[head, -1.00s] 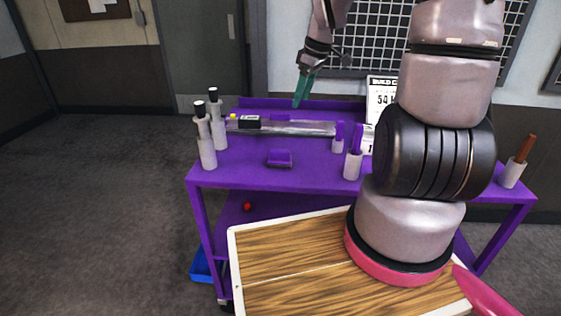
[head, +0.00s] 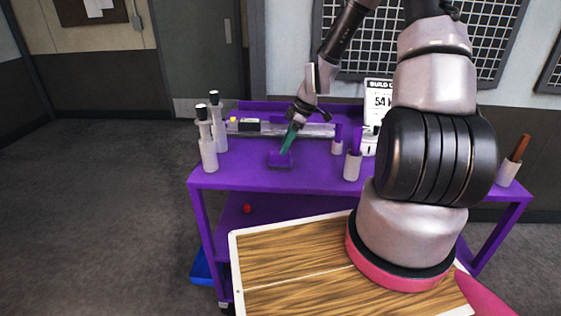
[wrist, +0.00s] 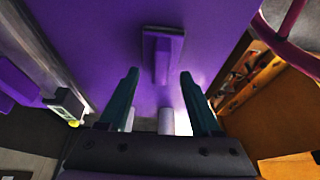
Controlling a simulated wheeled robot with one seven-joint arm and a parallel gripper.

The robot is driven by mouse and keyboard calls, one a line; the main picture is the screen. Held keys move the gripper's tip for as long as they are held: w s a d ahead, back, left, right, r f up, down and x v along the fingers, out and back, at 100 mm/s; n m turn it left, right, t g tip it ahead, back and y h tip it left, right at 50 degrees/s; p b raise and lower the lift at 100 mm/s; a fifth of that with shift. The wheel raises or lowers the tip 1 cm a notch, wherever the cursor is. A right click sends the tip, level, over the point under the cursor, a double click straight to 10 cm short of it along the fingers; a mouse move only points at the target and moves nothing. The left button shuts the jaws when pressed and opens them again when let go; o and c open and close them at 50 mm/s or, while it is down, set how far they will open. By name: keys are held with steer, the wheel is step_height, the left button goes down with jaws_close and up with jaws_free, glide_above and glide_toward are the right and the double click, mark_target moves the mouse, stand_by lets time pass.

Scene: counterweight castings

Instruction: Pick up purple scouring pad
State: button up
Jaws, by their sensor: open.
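The purple scouring pad (head: 274,161) lies on the purple cart top, left of its middle, in the head view. In the wrist view the pad (wrist: 162,48) shows as a purple block with a raised ridge, just ahead of the fingertips. My gripper (head: 285,149) has teal fingers and points down at the pad, covering part of it in the head view. In the wrist view my gripper (wrist: 158,76) is open and empty, its fingers on either side of the ridge's line. I cannot tell the exact height gap.
White bottles (head: 208,150) stand at the cart's left. A metal rail (head: 290,130) with a black gauge (head: 249,125) runs behind the pad. A white cup (head: 352,165) with a purple item stands right. The cart top (head: 240,172) is clear at front left.

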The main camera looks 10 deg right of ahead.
steer(key=x, duration=0.4)
steer(key=shift+a+f, duration=0.15)
steer(key=shift+f, duration=0.15)
steer(key=shift+c, duration=0.3)
jaws_close()
step_height(320, 180, up, 10)
steer(key=shift+r, duration=0.1)
